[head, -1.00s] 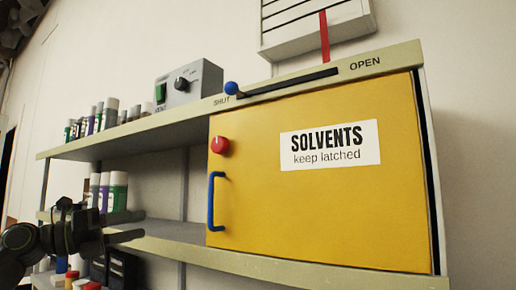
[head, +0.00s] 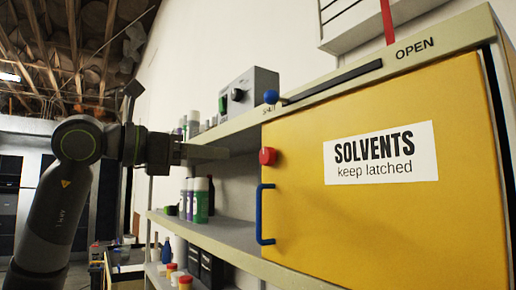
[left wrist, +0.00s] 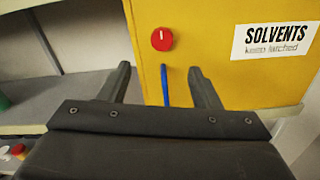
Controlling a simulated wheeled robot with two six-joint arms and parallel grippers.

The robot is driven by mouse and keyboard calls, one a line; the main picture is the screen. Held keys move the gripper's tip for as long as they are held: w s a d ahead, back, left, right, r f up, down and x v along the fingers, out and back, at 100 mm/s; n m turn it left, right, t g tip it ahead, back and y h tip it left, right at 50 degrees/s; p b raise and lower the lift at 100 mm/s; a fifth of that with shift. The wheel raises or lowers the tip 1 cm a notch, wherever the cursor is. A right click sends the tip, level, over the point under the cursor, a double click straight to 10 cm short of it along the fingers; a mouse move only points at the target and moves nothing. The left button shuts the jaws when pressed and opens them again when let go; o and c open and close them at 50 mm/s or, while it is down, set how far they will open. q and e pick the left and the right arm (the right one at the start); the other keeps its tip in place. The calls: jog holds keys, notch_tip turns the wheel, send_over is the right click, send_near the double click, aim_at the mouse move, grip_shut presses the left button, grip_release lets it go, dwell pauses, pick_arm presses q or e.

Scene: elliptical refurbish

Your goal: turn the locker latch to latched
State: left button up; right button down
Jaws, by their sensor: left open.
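The yellow locker door (head: 390,220) is closed and bears a "SOLVENTS keep latched" sign (head: 380,153). A round red knob (head: 268,156), which looks like the latch, sits near its left edge, above a blue bar handle (head: 262,214). In the left wrist view the red knob (left wrist: 162,39) has a small pale mark that looks roughly upright. My left gripper (head: 224,152) is open and empty, left of the knob and apart from it. In the left wrist view its fingertips (left wrist: 160,70) straddle the line of the blue handle (left wrist: 165,86), below the knob. My right gripper is not shown.
A blue-ended slider (head: 271,97) lies by SHUT on the top rail. A grey box with a dial (head: 248,92) stands on the top shelf. Several bottles (head: 197,199) stand on the open shelf left of the locker. Space before the door looks clear.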

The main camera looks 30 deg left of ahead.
aim_at(263, 157)
pick_arm(q)
jog(key=p+x, duration=0.4)
jog(key=x, duration=0.5)
jog(key=shift+w+d+r, duration=0.15)
jog(key=shift+w+d, duration=0.15)
jog(key=shift+x, duration=0.85)
jog(key=shift+s, duration=0.1)
jog(key=shift+c, duration=0.8)
jog(key=c, duration=0.8)
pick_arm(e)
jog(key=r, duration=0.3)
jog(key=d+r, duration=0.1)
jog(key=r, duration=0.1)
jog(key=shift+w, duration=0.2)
